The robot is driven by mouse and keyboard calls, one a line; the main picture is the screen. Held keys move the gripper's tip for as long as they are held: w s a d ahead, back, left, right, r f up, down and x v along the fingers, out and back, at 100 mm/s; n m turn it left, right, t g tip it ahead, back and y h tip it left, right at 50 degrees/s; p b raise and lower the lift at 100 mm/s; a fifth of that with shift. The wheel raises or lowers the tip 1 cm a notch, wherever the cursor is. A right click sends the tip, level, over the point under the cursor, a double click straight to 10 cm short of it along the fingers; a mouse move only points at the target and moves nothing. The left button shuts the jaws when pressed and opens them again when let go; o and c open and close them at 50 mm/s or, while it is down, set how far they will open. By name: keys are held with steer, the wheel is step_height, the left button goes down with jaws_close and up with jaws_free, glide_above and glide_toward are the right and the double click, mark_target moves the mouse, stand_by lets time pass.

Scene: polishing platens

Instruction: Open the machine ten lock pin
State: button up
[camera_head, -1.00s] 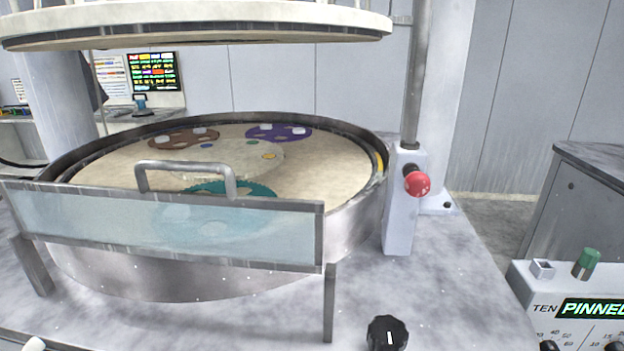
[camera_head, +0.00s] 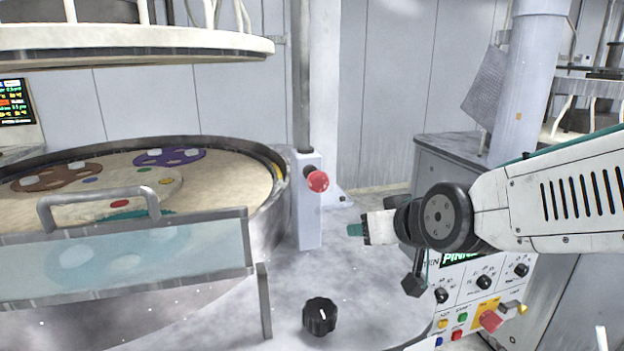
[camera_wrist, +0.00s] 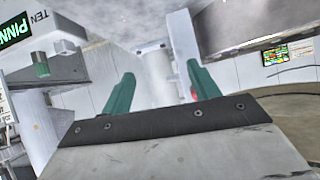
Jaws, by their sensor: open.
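The machine ten panel (camera_head: 462,290) is at the lower right, with a lit "PINN…" sign (camera_head: 462,259) partly behind my arm. In the wrist view its sign (camera_wrist: 12,32) is at the left edge, beside a green knob (camera_wrist: 41,64) and a small square metal piece (camera_wrist: 65,47). My arm hides these two in the head view. A red knob (camera_head: 317,181) sits on a pale post block by the round platen. Which knob is the lock pin I cannot tell. My gripper (camera_head: 357,230) is open and empty, right of the block; its green fingers show apart in the wrist view (camera_wrist: 162,82).
The round polishing platen (camera_head: 278,205) with a clear front guard (camera_head: 120,258) fills the left. A black dial (camera_head: 320,316) stands on the machine top. A red button (camera_head: 490,321) is low on the panel. A grey cabinet (camera_head: 440,165) stands behind my arm.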

mark_target(315, 178)
steer(key=w+a+r+t, duration=0.1)
steer(key=a, duration=0.1)
steer(key=w+a+r+t, duration=0.1)
steer(key=w+a+t, duration=0.1)
steer(key=a, duration=0.1)
steer(key=w+a+r+t+y, duration=0.1)
steer(key=w+a+t, duration=0.1)
steer(key=shift+w+a+r, duration=0.15)
steer(key=shift+a, duration=0.25)
steer(key=shift+w+a+r+t, duration=0.15)
steer(key=shift+a+r+t, duration=0.2)
steer(key=shift+t, duration=0.25)
steer(key=x, duration=0.7)
steer(key=shift+w+a+r, duration=0.15)
steer(key=shift+w, duration=0.2)
